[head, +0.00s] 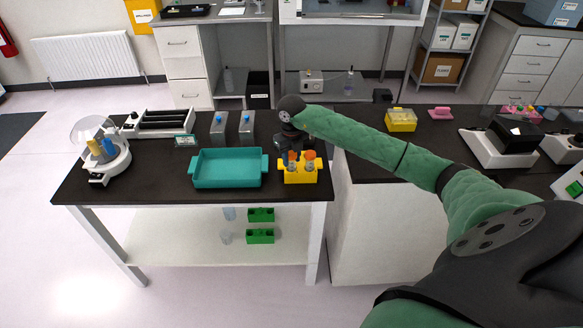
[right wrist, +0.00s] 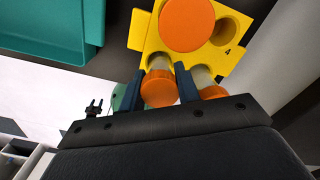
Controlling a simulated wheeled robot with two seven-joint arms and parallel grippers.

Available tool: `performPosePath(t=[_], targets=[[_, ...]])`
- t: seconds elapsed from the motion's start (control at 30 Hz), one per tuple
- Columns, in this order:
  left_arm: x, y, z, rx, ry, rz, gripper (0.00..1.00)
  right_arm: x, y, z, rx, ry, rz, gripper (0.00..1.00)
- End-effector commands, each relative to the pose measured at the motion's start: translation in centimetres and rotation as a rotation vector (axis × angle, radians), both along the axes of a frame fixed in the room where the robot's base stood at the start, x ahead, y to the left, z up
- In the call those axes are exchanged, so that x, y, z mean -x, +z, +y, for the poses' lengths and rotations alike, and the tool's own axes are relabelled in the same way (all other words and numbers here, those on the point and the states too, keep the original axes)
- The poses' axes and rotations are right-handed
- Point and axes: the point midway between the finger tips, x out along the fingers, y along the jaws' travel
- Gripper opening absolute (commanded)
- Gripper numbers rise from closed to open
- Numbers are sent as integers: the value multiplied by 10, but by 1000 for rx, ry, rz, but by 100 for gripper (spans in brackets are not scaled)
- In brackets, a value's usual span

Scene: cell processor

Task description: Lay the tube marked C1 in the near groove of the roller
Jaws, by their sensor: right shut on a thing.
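A yellow rack (head: 300,176) with orange-capped tubes stands at the right end of the left bench. My right gripper (head: 292,150) is over it. In the right wrist view the jaws (right wrist: 161,85) are shut on one orange-capped tube (right wrist: 158,90), which is still at the rack (right wrist: 148,38). Another orange-capped tube (right wrist: 212,92) is just beside the right finger, and a third orange cap (right wrist: 187,24) is close to the camera. No C1 mark is legible. The roller (head: 160,123), with dark parallel bars, lies at the bench's back left. My left gripper is not in view.
A teal tray (head: 227,182) lies left of the rack. A domed centrifuge (head: 100,150) stands at the left end. The hole marked 4 (right wrist: 232,27) in the rack looks empty.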

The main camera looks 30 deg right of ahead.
Motion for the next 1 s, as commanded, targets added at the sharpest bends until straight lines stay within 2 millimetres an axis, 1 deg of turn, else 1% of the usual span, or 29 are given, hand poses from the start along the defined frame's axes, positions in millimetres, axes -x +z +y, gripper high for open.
performPosePath(t=[0.53,0.6,0.67,1.0], targets=[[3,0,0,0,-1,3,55,0,12,0,0,1,-1,0],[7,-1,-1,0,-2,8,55,0,12,0,0,0,-1,0],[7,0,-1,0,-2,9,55,0,14,0,0,0,-1,0],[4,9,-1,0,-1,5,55,0,38,-1,0,-1,-1,0]])
